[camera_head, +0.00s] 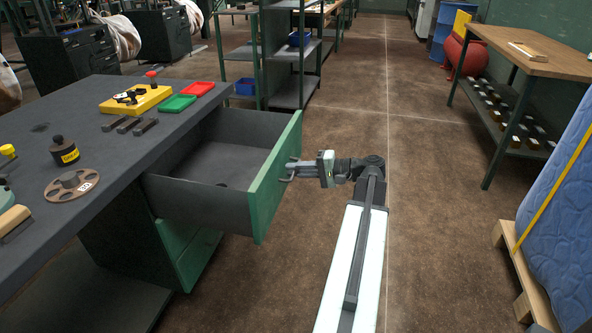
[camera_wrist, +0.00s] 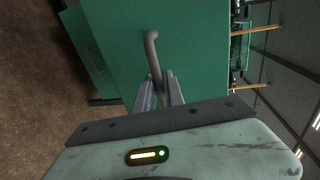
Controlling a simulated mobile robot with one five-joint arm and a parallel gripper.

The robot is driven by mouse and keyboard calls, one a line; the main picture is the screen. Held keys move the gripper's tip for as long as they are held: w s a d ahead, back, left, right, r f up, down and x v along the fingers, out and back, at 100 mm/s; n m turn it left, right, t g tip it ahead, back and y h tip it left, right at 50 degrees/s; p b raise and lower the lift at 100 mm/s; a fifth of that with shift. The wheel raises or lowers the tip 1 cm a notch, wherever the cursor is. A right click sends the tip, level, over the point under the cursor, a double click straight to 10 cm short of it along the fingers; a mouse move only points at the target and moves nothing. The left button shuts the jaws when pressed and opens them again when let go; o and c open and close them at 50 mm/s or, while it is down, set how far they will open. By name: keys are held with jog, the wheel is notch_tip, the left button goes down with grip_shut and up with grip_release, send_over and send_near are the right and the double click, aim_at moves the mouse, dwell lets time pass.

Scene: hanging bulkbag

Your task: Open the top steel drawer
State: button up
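A grey bar handle (camera_wrist: 152,50) sticks out from that front. My gripper (camera_head: 292,170) is at the handle, and in the wrist view its two fingers (camera_wrist: 160,88) lie close on both sides of the handle's end. The fingers look closed on it. A lower green drawer front (camera_head: 190,245) is shut below.
A blue wrapped load on a pallet (camera_head: 560,210) stands at the right. The floor between is clear.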

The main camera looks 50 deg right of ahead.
jog(key=shift+a, duration=0.1)
jog(key=p+v, duration=0.1)
jog(key=v, duration=0.6)
jog(key=shift+s, duration=0.3)
dwell(0.3)
